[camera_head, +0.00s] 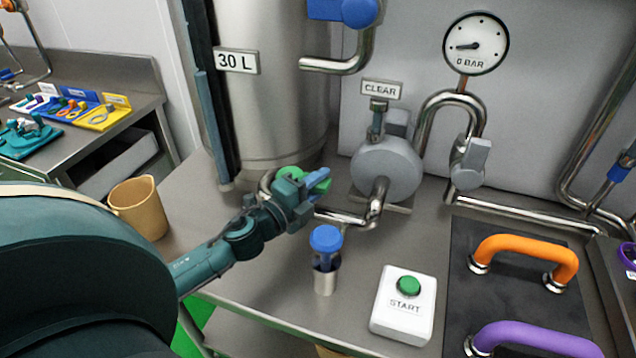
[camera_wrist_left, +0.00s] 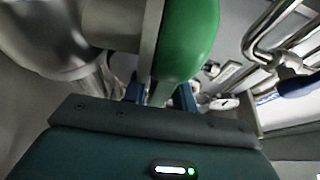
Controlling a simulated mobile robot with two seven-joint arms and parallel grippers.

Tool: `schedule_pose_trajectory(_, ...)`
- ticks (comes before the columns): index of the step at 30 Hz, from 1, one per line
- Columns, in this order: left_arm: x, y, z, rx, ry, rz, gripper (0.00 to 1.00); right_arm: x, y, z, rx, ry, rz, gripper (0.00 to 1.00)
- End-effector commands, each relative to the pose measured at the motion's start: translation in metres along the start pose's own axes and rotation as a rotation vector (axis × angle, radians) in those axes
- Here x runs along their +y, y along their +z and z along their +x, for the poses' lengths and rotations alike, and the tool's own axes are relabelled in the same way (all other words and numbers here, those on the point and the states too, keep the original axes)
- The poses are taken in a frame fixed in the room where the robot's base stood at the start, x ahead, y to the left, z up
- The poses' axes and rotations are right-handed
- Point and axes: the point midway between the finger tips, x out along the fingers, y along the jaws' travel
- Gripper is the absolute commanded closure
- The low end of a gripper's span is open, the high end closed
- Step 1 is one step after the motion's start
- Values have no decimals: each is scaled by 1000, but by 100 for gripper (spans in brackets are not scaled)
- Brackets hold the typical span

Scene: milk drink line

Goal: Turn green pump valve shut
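The green pump valve (camera_head: 290,173) sits on the pipe at the foot of the steel tank, partly hidden behind my left gripper. My left gripper (camera_head: 318,181) is at the valve, with its blue fingers beside the green part. In the left wrist view the large green valve handle (camera_wrist_left: 186,42) fills the upper middle. A narrower green part of it runs down between my two blue fingers (camera_wrist_left: 161,97). The fingers stand apart on either side of it, and I see no clear firm contact. My right gripper is not in view.
A grey pump (camera_head: 387,168) labelled CLEAR stands right of the valve. A blue-capped cylinder (camera_head: 326,265) and a white START box (camera_head: 404,318) stand in front. A tan jug (camera_head: 138,208) is at the left. Pipes, a gauge (camera_head: 476,43) and orange and purple handles lie right.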

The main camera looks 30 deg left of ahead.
Motion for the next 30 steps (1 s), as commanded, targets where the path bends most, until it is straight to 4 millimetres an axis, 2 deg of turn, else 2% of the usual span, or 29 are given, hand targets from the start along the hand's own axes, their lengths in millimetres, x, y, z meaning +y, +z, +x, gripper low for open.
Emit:
schedule_pose_trajectory(1, 0, 0, 0, 0, 0, 0, 77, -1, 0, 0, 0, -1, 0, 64)
schedule_pose_trajectory(9, 0, 0, 0, 0, 0, 0, 99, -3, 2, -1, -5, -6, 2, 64)
schedule_pose_trajectory(23, 1, 0, -1, 9, 1, 0, 100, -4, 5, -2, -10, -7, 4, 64)
schedule_pose_trajectory(30, 2, -1, -6, 90, 2, 2, 100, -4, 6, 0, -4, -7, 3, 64)
